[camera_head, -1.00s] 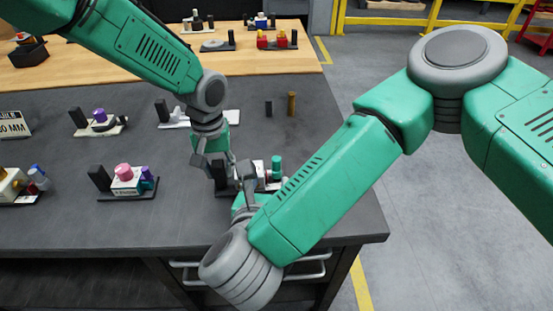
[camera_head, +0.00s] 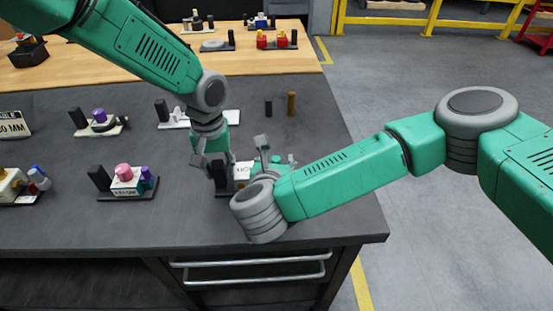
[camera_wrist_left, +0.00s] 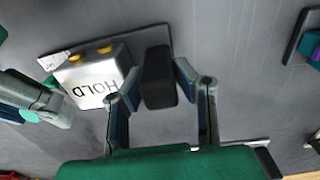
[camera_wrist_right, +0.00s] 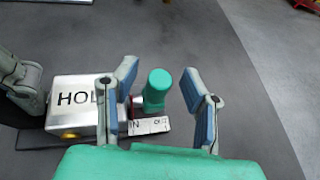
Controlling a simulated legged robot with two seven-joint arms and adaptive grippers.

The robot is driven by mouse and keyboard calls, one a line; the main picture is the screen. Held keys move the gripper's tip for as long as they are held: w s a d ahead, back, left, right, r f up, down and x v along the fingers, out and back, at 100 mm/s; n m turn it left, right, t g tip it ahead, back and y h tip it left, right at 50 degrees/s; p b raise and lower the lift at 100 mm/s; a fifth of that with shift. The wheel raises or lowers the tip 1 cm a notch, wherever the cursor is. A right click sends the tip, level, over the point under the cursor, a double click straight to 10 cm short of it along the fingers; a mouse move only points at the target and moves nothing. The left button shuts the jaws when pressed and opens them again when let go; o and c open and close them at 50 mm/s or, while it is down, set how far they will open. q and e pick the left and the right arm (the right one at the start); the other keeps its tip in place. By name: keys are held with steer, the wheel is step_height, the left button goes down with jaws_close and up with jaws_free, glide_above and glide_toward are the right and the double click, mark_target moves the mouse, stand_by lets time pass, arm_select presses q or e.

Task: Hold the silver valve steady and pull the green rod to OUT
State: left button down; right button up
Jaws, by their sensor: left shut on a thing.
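The silver valve (camera_wrist_right: 75,105) is a box marked HOLD, on a dark base near the table's front right; it also shows in the left wrist view (camera_wrist_left: 90,78). The green rod (camera_wrist_right: 157,85) stands upright at its right side, above a white strip (camera_wrist_right: 150,125) with IN legible and the other label partly hidden. My left gripper (camera_wrist_left: 155,85) is shut on the black post (camera_wrist_left: 158,78) on the valve's base. My right gripper (camera_wrist_right: 160,85) is open, its fingers on either side of the green rod, with visible gaps. The head view mostly hides the rod.
A pink-topped fixture (camera_head: 124,173) stands to the left on the table. A black peg (camera_head: 268,108) and a brown peg (camera_head: 291,103) stand behind the valve. Bare tabletop (camera_head: 325,150) lies to the right, and drawer handles (camera_head: 250,265) are below the front edge.

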arm_select(q)
steer(key=shift+s+f, duration=0.2)
arm_select(e)
jaws_close()
arm_select(q)
steer(key=shift+a, duration=0.1)
arm_select(e)
steer(key=shift+w+d, duration=0.2)
steer(key=shift+d, duration=2.15)
jaws_free()
steer(key=shift+s+a, duration=0.15)
